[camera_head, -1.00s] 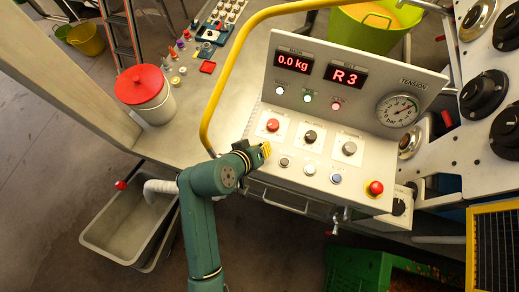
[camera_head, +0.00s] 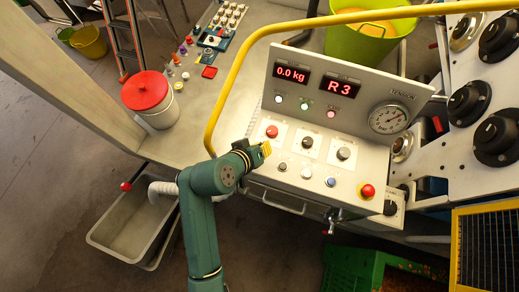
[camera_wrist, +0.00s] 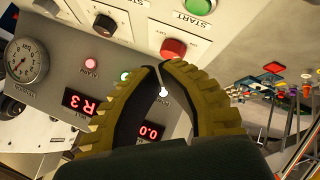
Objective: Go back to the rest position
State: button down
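My gripper (camera_head: 266,149) is in front of the control panel (camera_head: 262,167), near its left side in the head view. In the wrist view, the two yellow ribbed fingers (camera_wrist: 161,68) curve together with their tips almost meeting. Nothing shows held between them. Beyond the fingers, the wrist view shows the panel face with a red button (camera_wrist: 173,48), a green START button (camera_wrist: 199,6) and a lit display reading R3 (camera_wrist: 92,104). My arm is bent and rises from the bottom of the head view.
A yellow rail (camera_head: 213,112) curves around the panel's left and top. A grey bin (camera_head: 112,243) lies at lower left, and a red-lidded container (camera_head: 146,89) stands on the bench. A green crate (camera_head: 352,270) is at lower right. Open floor shows at far left.

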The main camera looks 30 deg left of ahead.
dwell(0.7)
jog(key=w+d+r+m+t+h+p, duration=0.1)
jog(key=w+d+r+m+t+p, duration=0.15)
jog(key=d+r, duration=0.6)
jog(key=w+d+r+m+t+p, duration=0.1)
jog(key=w+d+r+m+p, duration=0.2)
jog(key=r, duration=1.1)
jog(key=w+d+r+m+t+h+p, duration=0.1)
jog(key=d+r+m+t+p, duration=0.15)
jog(key=d+r, duration=0.7)
jog(key=s+a+r+t+y+p, duration=0.1)
jog(key=s+r+t, duration=0.2)
jog(key=r, duration=0.7)
jog(key=s+a+r+t+y, duration=0.1)
jog(key=s+r+t, duration=0.3)
jog(key=r, duration=0.7)
jog(key=shift+s+r+n+y+p, duration=0.3)
jog(key=shift+s+y, duration=0.3)
jog(key=shift+s, duration=0.55)
